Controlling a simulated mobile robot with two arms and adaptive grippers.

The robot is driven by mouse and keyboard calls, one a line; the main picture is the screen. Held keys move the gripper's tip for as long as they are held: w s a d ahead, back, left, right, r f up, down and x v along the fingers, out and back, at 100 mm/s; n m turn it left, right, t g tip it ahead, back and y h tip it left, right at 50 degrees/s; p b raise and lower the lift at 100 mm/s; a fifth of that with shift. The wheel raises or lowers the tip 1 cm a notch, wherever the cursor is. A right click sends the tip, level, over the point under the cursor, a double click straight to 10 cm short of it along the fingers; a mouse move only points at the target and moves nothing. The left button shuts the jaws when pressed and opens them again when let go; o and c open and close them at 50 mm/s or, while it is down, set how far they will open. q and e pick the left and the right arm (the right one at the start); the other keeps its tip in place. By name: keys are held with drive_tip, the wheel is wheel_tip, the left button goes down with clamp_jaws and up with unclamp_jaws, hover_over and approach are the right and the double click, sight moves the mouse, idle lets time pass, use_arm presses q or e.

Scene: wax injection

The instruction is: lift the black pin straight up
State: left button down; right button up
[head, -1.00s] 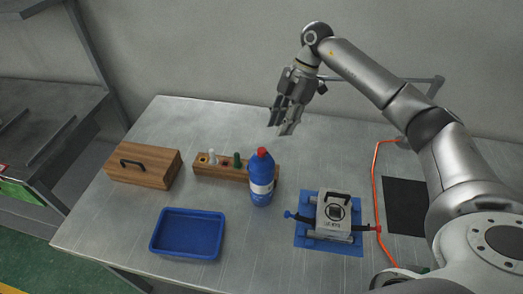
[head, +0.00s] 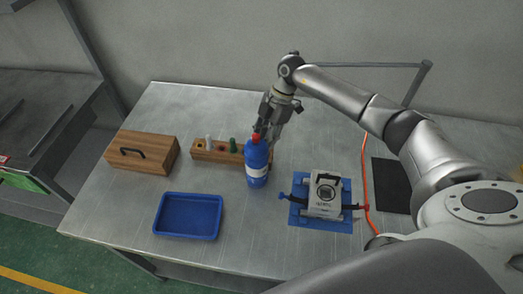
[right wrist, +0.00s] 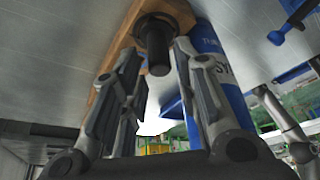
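The black pin (right wrist: 157,46) stands in the wooden block (right wrist: 178,10) in the right wrist view, its free end pointing toward the camera. In the head view the pin is hidden behind the blue bottle and my gripper. My right gripper (head: 269,130) is over the right end of the wooden block (head: 203,155), just behind the bottle. In the right wrist view its fingers (right wrist: 158,75) are apart on either side of the pin, with a visible gap. My left gripper is in neither view.
The blue bottle (head: 257,168) with a red cap stands close beside the gripper. A white pin (head: 208,142) and green pin (head: 233,145) stand in the block. A wooden box (head: 142,153), blue tray (head: 189,216) and metal mould (head: 325,196) stand around.

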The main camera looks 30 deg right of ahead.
clamp_jaws()
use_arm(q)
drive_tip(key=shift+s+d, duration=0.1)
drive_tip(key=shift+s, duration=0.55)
